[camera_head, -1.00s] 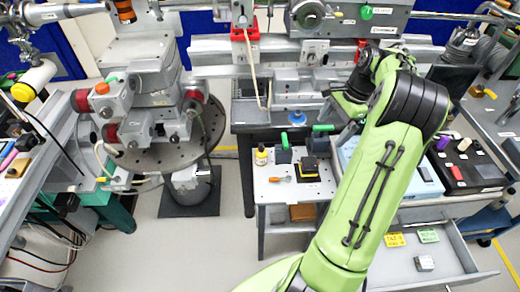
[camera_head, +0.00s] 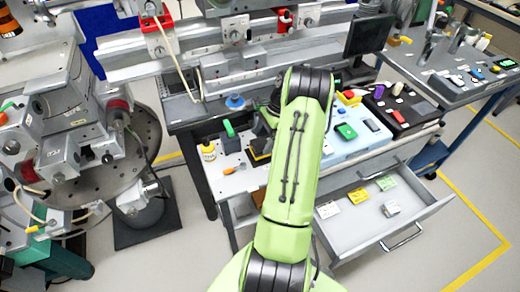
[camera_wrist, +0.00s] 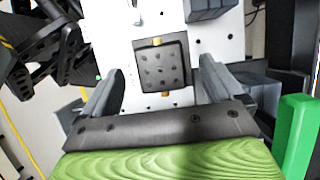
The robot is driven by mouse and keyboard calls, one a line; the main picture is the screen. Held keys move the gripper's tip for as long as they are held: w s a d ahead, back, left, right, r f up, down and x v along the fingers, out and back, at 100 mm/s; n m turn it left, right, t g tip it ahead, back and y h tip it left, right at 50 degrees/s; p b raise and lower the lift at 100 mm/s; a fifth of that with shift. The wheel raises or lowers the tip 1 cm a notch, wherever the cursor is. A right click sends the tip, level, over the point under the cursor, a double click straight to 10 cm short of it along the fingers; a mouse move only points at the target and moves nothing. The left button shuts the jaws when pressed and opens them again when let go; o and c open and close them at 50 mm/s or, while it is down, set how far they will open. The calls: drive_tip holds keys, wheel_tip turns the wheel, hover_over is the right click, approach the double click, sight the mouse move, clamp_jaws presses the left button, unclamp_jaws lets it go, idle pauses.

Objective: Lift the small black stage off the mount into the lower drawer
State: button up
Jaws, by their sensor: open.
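The small black stage (camera_wrist: 161,66) is a square dark block with a grid of holes, sitting on a white plate (camera_wrist: 108,22) with yellow bits at its edges in the wrist view. My gripper (camera_wrist: 162,70) is open, its two grey fingers on either side of the stage, apart from it as far as I can see. In the head view my arm partly covers the stage (camera_head: 260,153), and my fingers are hidden. An open grey drawer (camera_head: 345,238) stands out at the right below the bench; whether another drawer lies above it I cannot tell.
The drawer holds yellow and green cards (camera_head: 387,182) and a small grey block (camera_head: 391,208). A green-handled block (camera_head: 229,137) and a yellow-capped bottle (camera_head: 208,151) stand left of the stage. A green upright piece (camera_wrist: 297,135) stands close beside my gripper.

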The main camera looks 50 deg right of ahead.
sight(260, 143)
drive_tip(key=x, duration=0.3)
drive_tip(key=shift+b, duration=0.3)
drive_tip(key=shift+d+r, duration=0.1)
drive_tip(key=shift+c, duration=0.2)
drive_tip(key=c, duration=1.3)
wheel_tip(260, 143, up, 10)
drive_tip(key=p, duration=0.4)
drive_tip(key=shift+r, duration=0.1)
